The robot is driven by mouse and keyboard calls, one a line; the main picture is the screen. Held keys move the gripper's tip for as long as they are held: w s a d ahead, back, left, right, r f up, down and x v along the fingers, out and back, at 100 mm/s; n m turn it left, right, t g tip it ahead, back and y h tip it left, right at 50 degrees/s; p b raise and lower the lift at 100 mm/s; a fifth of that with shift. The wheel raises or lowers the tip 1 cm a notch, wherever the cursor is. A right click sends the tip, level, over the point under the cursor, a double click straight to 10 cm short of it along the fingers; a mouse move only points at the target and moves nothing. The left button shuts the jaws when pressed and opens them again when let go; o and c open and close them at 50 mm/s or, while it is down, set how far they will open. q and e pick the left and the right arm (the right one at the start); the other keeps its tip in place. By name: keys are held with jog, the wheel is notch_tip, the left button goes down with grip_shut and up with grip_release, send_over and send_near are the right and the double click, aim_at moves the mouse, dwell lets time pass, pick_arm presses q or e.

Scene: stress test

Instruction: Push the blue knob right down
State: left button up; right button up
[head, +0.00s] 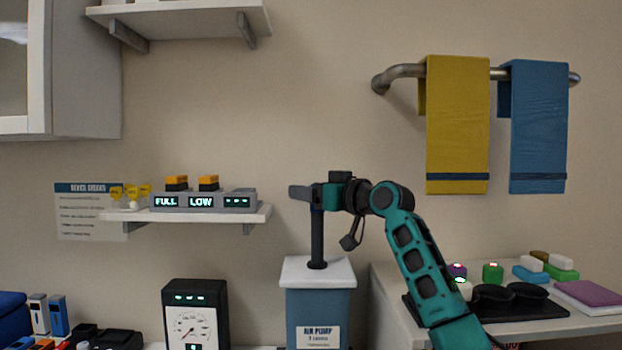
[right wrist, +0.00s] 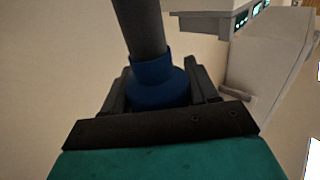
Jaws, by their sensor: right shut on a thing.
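The air pump (head: 318,312) is a blue box with a white top and an "AIR PUMP" label. A dark rod (head: 317,240) rises upright from its top, with a good length showing. My right gripper (head: 303,193) is at the rod's upper end and reaches it from the right. In the right wrist view the blue knob (right wrist: 160,82) sits between the two fingers of my right gripper, which is shut on it. The grey rod (right wrist: 139,25) runs away from the knob there. In the head view the gripper mostly hides the knob. My left gripper is not in view.
A wall shelf (head: 190,215) with displays reading "FULL" and "LOW" is left of the rod. A gauge box (head: 195,312) stands left of the pump. A white counter (head: 395,297) with several small items is at right. Towels (head: 457,125) hang above.

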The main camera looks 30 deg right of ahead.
jog(key=shift+f, duration=0.65)
jog(key=o, duration=1.4)
jog(key=shift+r, duration=0.1)
jog(key=shift+s, duration=0.1)
jog(key=b+v, duration=0.2)
jog(key=v, duration=1)
jog(key=shift+s+d, duration=0.2)
jog(key=shift+s, duration=0.15)
